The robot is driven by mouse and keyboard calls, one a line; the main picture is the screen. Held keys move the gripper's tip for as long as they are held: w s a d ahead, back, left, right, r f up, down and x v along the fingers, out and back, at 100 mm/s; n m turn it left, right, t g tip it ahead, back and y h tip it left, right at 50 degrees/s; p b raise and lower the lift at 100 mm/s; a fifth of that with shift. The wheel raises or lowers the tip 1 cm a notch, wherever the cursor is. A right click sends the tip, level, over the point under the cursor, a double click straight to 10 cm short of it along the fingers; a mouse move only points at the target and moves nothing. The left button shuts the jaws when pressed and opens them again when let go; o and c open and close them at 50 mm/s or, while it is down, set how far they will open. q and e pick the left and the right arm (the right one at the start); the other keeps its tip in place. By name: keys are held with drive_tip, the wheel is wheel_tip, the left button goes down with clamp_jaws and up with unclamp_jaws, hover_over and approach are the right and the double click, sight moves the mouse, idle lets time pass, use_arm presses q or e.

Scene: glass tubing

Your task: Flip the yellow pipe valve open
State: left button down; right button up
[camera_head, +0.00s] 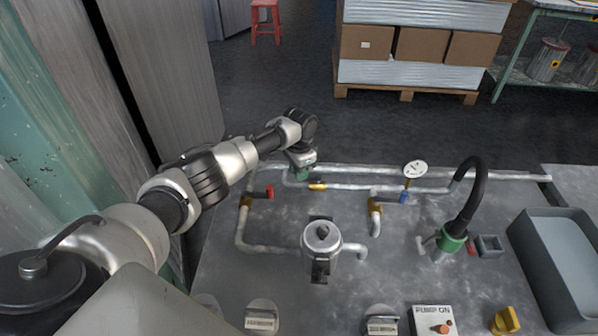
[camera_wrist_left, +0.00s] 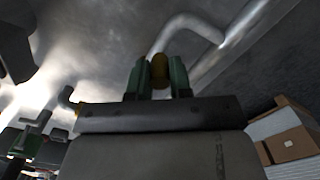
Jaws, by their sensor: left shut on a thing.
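The yellow pipe valve (camera_head: 317,186) sits on the straight pipe run (camera_head: 360,188) along the back of the grey metal bench. My left gripper (camera_head: 301,172) reaches down to this pipe just left of the visible yellow part. In the left wrist view, its green fingers (camera_wrist_left: 159,80) are closed around a brownish-yellow piece (camera_wrist_left: 160,69), which appears to be the yellow valve's handle. The wrist hides part of the valve in the head view, so the handle's exact angle cannot be told. My right gripper is out of view.
A red valve handle (camera_head: 269,192) is close left, and a blue one (camera_head: 404,197) is to the right below a gauge (camera_head: 415,169).

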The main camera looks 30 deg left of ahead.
use_arm(q)
drive_tip(key=c, duration=1)
unclamp_jaws()
drive_tip(key=shift+c, duration=0.2)
drive_tip(key=shift+r, duration=0.1)
wheel_tip(320, 180, up, 11)
drive_tip(key=shift+f+p, duration=0.15)
drive_tip(key=shift+p, duration=0.5)
